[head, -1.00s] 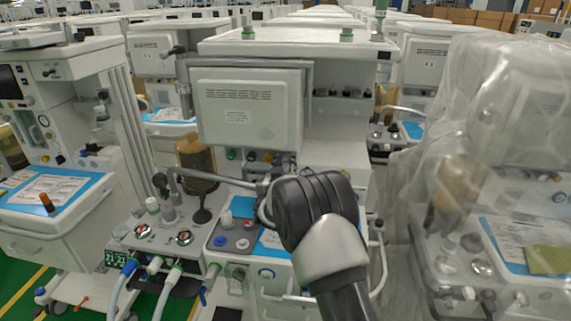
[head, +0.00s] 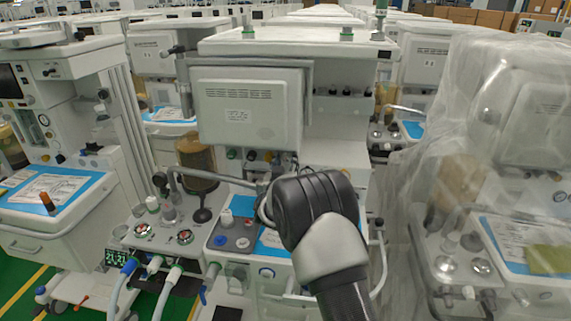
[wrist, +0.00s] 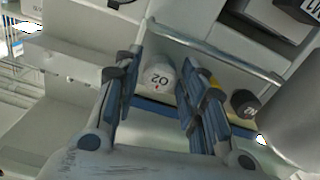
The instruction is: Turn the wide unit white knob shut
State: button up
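The white knob (wrist: 158,77), marked "O2" in the wrist view, faces me on the front of a machine. My gripper (wrist: 163,62) is open, with one blue-grey finger on each side of the knob. A narrow gap shows on both sides of the knob, and I cannot tell whether the fingers reach past its face. In the head view, my arm stands in front of the middle anaesthesia unit (head: 250,105). My gripper and the white knob are hidden behind the arm there.
A black knob (wrist: 245,103) sits to the right of my right finger. A metal rail (wrist: 220,54) runs above the knobs. In the head view, a plastic-draped unit (head: 470,170) stands close on the right, and another cart (head: 60,215) stands on the left.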

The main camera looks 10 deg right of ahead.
jog(key=shift+s, duration=0.15)
jog(key=v, duration=1.1)
jog(key=shift+s, duration=0.35)
jog(key=shift+a, duration=0.15)
